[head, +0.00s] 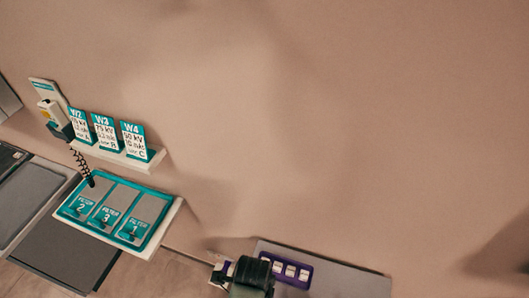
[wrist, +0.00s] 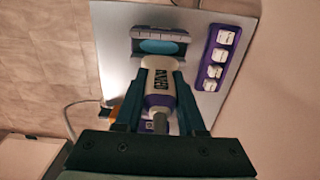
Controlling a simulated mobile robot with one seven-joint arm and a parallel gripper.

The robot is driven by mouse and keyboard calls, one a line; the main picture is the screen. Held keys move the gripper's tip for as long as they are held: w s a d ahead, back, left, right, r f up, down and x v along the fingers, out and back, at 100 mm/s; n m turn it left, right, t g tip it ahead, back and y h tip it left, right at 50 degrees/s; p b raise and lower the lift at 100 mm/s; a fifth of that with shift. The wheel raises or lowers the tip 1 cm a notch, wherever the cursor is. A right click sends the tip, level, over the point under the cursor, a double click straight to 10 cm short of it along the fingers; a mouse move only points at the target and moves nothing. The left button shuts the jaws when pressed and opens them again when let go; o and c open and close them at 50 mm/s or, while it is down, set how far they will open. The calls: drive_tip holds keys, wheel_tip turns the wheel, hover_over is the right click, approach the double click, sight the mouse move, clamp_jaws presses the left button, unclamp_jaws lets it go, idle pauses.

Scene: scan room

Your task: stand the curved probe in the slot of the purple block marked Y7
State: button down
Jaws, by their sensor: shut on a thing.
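In the wrist view, my gripper (wrist: 157,88) is shut on a white probe (wrist: 155,79) with dark lettering, a purple band and a grey cable end. A grey piece with a cyan oval (wrist: 160,47) lies just beyond the probe. I cannot tell whether it belongs to the probe or is a separate holder. Purple parts show below and beside the probe, mostly hidden by my fingers. No Y7 mark is readable and no slot is clear. In the head view, my gripper (head: 251,275) is dark, low in the picture, and hides the probe.
A grey board (wrist: 118,25) lies under the probe. On its right, a purple strip (wrist: 219,59) carries several white blocks; it also shows in the head view (head: 292,268). A teal filter tray (head: 68,211), a card rack (head: 152,157) and a handset on a coiled cord (head: 53,116) are left.

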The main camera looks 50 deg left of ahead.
drive_tip(key=shift+s+f+b, duration=0.15)
drive_tip(key=shift+f+b, duration=0.45)
wheel_tip(320, 180, down, 4)
drive_tip(key=b, duration=0.4)
drive_tip(key=shift+f+b, duration=0.8)
drive_tip(key=shift+f, duration=0.55)
drive_tip(key=shift+f, duration=0.35)
drive_tip(key=shift+c, duration=2.1)
unclamp_jaws()
wheel_tip(320, 180, up, 13)
drive_tip(key=shift+r+b, duration=0.1)
drive_tip(key=shift+b, duration=0.4)
